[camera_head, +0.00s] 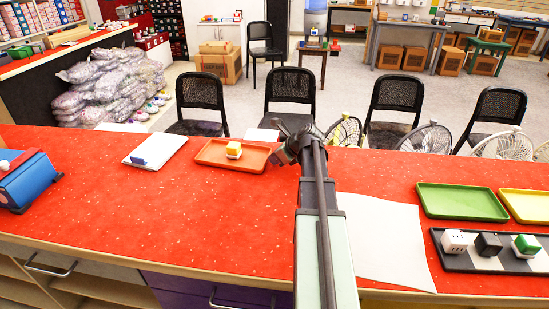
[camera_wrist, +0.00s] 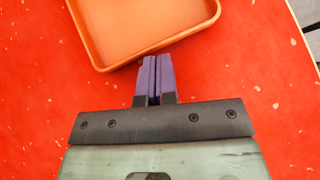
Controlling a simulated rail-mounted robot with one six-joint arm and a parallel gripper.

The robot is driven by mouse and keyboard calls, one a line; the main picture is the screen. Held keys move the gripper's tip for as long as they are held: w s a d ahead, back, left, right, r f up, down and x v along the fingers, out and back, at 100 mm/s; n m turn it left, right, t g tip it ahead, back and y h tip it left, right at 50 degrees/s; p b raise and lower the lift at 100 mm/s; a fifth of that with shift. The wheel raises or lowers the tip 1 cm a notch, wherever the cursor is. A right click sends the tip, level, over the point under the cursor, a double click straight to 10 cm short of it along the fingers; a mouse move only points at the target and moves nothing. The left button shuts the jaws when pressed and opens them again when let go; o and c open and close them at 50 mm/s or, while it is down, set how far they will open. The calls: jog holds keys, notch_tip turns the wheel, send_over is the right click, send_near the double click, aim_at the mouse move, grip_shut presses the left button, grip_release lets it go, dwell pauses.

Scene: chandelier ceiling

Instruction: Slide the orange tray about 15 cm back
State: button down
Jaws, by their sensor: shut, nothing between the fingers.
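The orange tray (camera_head: 212,153) lies on the red counter, left of my arm in the head view. A yellow and white block (camera_head: 234,150) sits on it. In the wrist view the tray (camera_wrist: 145,25) fills the upper middle, with its near rim facing my gripper; the block is outside that view. My gripper (camera_wrist: 156,58) has its purple fingers shut together with nothing between them. The fingertips are right at the tray's near rim; I cannot tell whether they touch it. In the head view my gripper (camera_head: 279,157) is just right of the tray, its fingertips hard to make out.
A white pad with a blue block (camera_head: 139,161) lies left of the tray. A blue box (camera_head: 28,180) stands at far left. A white sheet (camera_head: 385,240), green tray (camera_head: 461,202), yellow tray (camera_head: 526,206) and black-and-white board (camera_head: 457,264) with blocks lie right. Chairs stand behind the counter.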

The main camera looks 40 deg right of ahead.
jog(key=shift+s+d, duration=0.25)
jog(key=shift+s, duration=0.8)
jog(key=p+v, duration=0.7)
jog(key=v, duration=0.3)
jog(key=shift+s+d, duration=0.3)
jog(key=shift+s, duration=0.1)
